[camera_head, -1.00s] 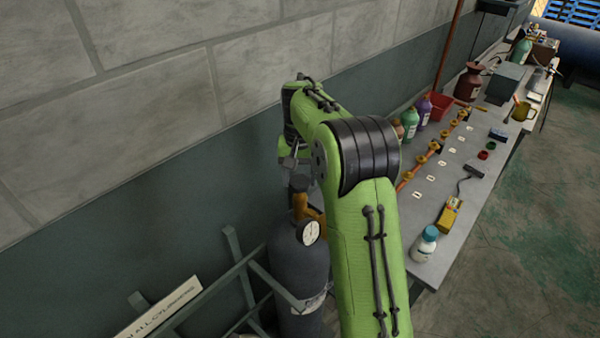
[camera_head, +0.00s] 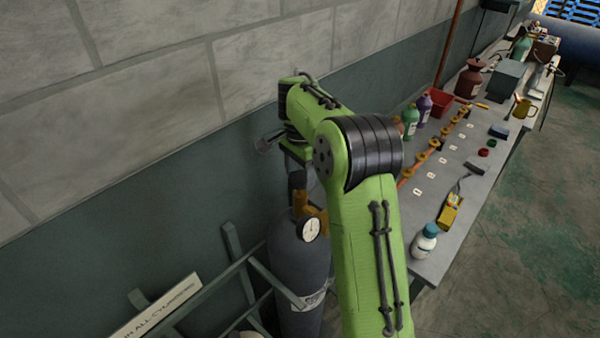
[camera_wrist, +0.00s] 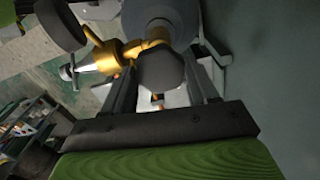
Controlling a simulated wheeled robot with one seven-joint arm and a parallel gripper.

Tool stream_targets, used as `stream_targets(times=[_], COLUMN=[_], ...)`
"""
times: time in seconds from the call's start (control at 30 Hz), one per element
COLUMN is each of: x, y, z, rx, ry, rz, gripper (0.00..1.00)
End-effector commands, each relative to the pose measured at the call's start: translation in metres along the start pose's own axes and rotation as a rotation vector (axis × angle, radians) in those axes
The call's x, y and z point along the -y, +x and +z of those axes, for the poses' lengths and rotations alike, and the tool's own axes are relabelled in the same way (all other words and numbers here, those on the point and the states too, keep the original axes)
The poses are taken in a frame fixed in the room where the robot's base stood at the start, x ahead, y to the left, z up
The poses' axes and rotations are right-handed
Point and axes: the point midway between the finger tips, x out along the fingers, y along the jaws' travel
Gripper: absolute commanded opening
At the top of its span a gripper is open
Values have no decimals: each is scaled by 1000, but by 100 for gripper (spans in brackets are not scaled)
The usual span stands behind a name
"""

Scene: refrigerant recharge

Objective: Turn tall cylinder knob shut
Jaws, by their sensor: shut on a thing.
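The tall dark grey cylinder (camera_head: 298,265) stands upright against the wall. It carries a brass valve (camera_head: 318,222) and a round white-faced gauge (camera_head: 311,229). Its dark knob (camera_head: 297,181) is on top, partly hidden by my arm in the head view. In the wrist view the dark, faceted knob (camera_wrist: 161,70) sits between the two fingers of my gripper (camera_wrist: 160,78), with the brass valve (camera_wrist: 146,46) and cylinder top (camera_wrist: 158,14) beyond it. My gripper is shut on the knob. The finger contact is partly hidden behind the knob's edges.
A metal rack (camera_head: 240,262) with a sign (camera_head: 157,308) surrounds the cylinder's front and left. The wall is close behind. A long workbench (camera_head: 440,225) with bottles, a red bin (camera_head: 438,103) and valve fittings runs along the right.

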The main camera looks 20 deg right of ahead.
Motion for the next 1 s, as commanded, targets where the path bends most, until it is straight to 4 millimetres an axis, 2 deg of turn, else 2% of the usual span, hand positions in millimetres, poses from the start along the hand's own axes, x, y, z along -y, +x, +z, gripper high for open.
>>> stream_targets(times=[0.3, 0.77, 0.8, 0.93, 1.0], x=[1, 1, 1, 0, 0], y=[-1, -1, -1, -1, -1], z=[0, 0, 0, 0, 0], rx=[-2, -2, -2, -2, -1], ry=[85, 98, 98, 96, 96], rz=[-5, -4, -4, -3, -2], gripper=[28, 28, 64, 84, 84])
